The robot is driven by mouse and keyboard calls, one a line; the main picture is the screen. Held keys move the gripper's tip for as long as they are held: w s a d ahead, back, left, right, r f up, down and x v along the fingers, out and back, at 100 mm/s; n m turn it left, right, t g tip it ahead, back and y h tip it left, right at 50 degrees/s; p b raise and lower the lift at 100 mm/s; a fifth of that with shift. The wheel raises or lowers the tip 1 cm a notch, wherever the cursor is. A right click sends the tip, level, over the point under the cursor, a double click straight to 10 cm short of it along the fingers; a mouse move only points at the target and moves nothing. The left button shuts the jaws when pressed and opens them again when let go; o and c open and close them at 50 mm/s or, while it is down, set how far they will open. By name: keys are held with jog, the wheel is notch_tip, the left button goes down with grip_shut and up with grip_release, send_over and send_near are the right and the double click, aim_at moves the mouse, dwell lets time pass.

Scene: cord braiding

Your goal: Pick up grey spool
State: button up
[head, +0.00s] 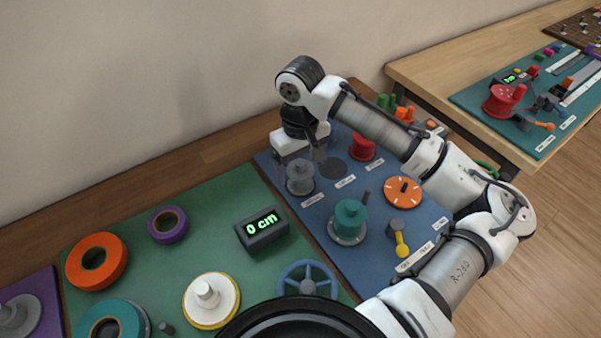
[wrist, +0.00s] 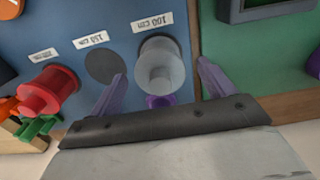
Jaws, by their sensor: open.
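The grey spool (head: 300,178) stands upright on the blue board (head: 277,168) near its back left edge. In the wrist view the grey spool (wrist: 160,68) sits beside a label reading 100 cm. My gripper (wrist: 160,88) is open, with one purple finger on each side of the spool's near side. The fingers appear apart from the spool; their height relative to it is hard to judge. In the head view my gripper (head: 310,165) hangs just above and behind the spool, its fingertips hard to make out.
A red spool (head: 362,147) stands right of the grey one, past an empty dark circle (head: 333,168). A teal spool (head: 350,216) and an orange dial (head: 403,192) are nearer. The green board (head: 200,225) with a 0 cm display (head: 262,229) lies left. The wall is close behind.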

jog(key=c, duration=1)
jog(key=shift+r, duration=0.2)
jog(key=shift+c, duration=0.2)
notch_tip(320, 180, up, 20)
jog(key=shift+b, duration=0.3)
